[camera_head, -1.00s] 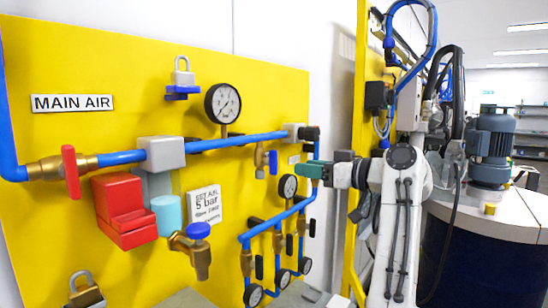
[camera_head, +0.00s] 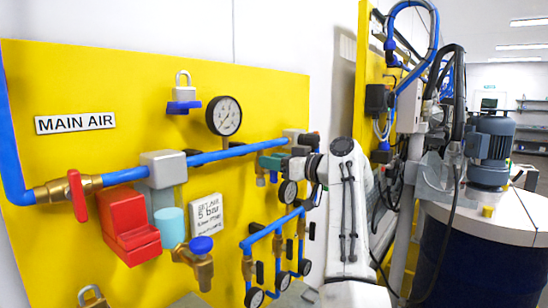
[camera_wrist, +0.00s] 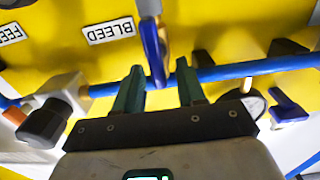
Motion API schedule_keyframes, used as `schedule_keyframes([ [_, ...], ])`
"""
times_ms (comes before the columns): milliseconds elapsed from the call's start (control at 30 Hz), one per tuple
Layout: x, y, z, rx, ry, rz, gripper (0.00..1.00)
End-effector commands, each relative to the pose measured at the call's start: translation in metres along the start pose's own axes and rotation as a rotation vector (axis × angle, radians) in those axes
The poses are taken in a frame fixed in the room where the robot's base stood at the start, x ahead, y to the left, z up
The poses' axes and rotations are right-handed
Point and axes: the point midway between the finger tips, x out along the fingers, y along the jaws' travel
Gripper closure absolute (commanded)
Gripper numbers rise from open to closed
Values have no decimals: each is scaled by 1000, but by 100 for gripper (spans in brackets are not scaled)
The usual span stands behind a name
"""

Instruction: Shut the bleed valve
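The bleed valve's dark blue lever (camera_wrist: 153,50) shows in the wrist view below a metal stem, beside the upside-down BLEED label (camera_wrist: 110,27). My gripper (camera_wrist: 160,72) is open, with its two teal fingers apart. The lever's end lies between the fingers in the picture, with a gap on each side; I cannot tell how deep it sits. In the head view, my gripper (camera_head: 272,163) is in front of the bleed valve and hides most of it. A brass part of the valve (camera_head: 261,180) shows just below the fingers.
The blue main pipe (camera_head: 240,150) runs along the yellow panel. A gauge (camera_head: 224,116) and padlock (camera_head: 183,95) sit above it. Smaller branch pipes and gauges (camera_head: 288,192) are close below my gripper.

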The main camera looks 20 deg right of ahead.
Motion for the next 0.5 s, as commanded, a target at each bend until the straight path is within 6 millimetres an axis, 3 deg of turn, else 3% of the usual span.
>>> schedule_keyframes([
  [300, 2, 0, 0, 0, 0, 0, 61],
  [500, 2, 0, 0, 0, -1, 0, 80],
])
